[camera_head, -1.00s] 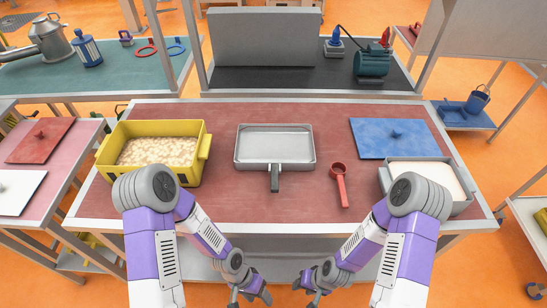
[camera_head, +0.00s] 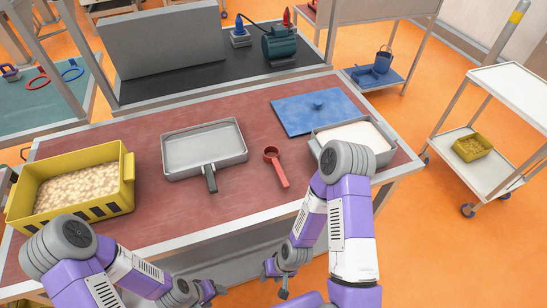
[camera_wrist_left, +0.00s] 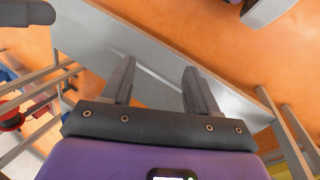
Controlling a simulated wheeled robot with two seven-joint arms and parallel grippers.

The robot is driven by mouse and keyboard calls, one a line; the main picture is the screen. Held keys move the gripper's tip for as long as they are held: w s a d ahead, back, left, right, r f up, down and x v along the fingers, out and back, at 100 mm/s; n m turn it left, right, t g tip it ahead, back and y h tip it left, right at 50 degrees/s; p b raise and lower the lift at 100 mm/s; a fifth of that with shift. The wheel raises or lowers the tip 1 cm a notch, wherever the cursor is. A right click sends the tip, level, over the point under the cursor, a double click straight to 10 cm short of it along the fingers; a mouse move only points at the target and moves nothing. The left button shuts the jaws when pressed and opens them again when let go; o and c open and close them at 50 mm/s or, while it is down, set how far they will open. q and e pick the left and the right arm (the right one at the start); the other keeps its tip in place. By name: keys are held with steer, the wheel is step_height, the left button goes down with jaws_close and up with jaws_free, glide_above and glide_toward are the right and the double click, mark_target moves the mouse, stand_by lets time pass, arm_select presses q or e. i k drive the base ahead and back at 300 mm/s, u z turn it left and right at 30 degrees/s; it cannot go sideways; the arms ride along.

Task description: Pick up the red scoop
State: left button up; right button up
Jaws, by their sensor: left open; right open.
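The red scoop (camera_head: 276,166) lies on the reddish table top, right of the grey tray, its round cup toward the back and its handle toward the front edge. No gripper touches it. My left gripper (camera_head: 213,292) is low in front of the table, below and left of the scoop. The left wrist view shows its two dark fingers (camera_wrist_left: 158,88) apart with nothing between them. My right gripper (camera_head: 277,282) is in front of the table edge, below the scoop, open and apart from it.
A grey tray with a dark handle (camera_head: 204,150) sits left of the scoop. A yellow bin (camera_head: 128,182) of pale pieces is at the left. A blue board (camera_head: 318,110) and a grey bin of white material (camera_head: 352,134) are at the right. The table's front edge (camera_head: 250,213) lies between grippers and scoop.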

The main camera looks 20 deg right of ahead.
mark_target(271, 154)
steer(key=u, duration=0.55)
steer(key=k, duration=1.3)
steer(key=z, duration=0.35)
steer(key=i, duration=0.75)
steer(key=z, duration=1.15)
steer(key=i, duration=0.3)
steer(key=u, duration=0.85)
